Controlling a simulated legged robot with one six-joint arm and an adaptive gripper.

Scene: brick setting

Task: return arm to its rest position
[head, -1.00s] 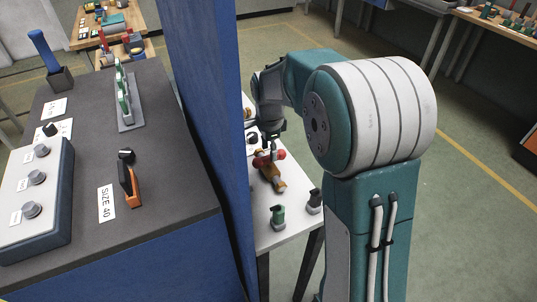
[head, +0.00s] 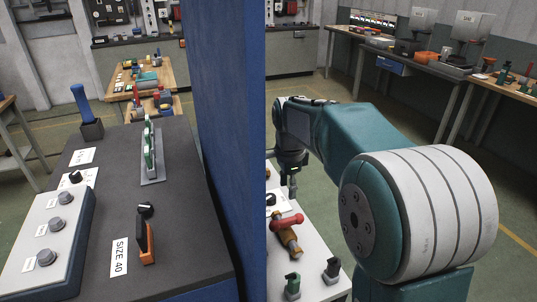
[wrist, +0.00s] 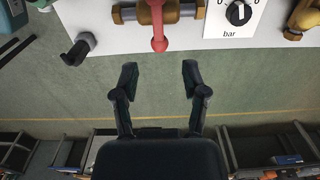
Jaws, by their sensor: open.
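My arm, teal and white, fills the right of the head view. My gripper (head: 290,188) hangs at its far end above the white table behind the blue partition. In the wrist view my gripper (wrist: 157,80) shows two dark fingers spread apart with nothing between them. A brass valve with a red handle (head: 286,222) lies on the white table (head: 315,262) below my gripper. The red handle (wrist: 159,35) also shows ahead of the fingers in the wrist view, apart from them.
A tall blue partition (head: 232,120) stands left of my arm. Left of it, a dark bench (head: 105,205) carries a grey knob box (head: 48,245) and an orange-and-black part (head: 147,240). Small green and black fittings (head: 293,285) stand near the white table's front.

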